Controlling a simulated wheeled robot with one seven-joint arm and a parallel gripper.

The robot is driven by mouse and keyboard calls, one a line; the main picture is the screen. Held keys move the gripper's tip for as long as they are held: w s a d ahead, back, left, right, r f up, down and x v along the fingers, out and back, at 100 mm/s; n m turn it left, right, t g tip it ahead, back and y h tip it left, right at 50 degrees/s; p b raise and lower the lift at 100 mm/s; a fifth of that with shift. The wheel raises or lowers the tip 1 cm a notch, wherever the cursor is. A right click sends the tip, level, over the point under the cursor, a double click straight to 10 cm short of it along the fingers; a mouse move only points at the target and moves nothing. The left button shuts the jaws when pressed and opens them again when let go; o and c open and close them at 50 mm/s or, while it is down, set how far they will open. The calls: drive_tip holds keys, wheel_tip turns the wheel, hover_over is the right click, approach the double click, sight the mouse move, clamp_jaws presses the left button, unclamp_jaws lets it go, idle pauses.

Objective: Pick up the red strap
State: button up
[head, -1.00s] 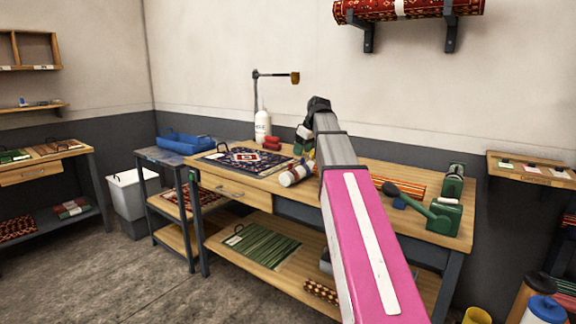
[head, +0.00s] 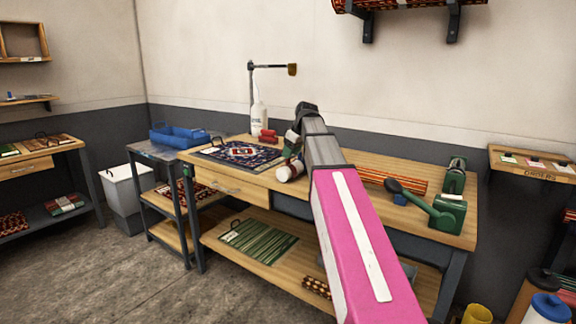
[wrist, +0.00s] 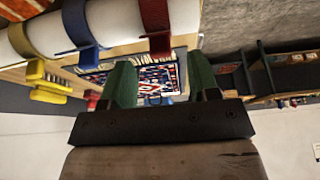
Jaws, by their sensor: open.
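The red strap (wrist: 155,25) is a dark red band around a pale roll (wrist: 115,28), at the top of the wrist view. A blue strap (wrist: 77,22) circles the same roll to its left. My gripper (wrist: 162,85) is open and empty, with its two green fingers apart; the red strap lies just above them in the picture. In the head view, the roll (head: 289,172) lies on the workbench (head: 345,157), partly hidden by my arm. The red strap cannot be told apart clearly there.
A patterned rug (head: 240,154) lies left of the roll on the bench. A white bottle (head: 259,118) and red rolls (head: 267,136) stand behind it. A green hand-lever device (head: 446,212) is at the right. A yellow clip (wrist: 48,82) shows in the wrist view.

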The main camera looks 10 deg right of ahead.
drive_tip(key=x, duration=0.3)
drive_tip(key=shift+a+f, duration=0.1)
drive_tip(key=c, duration=1)
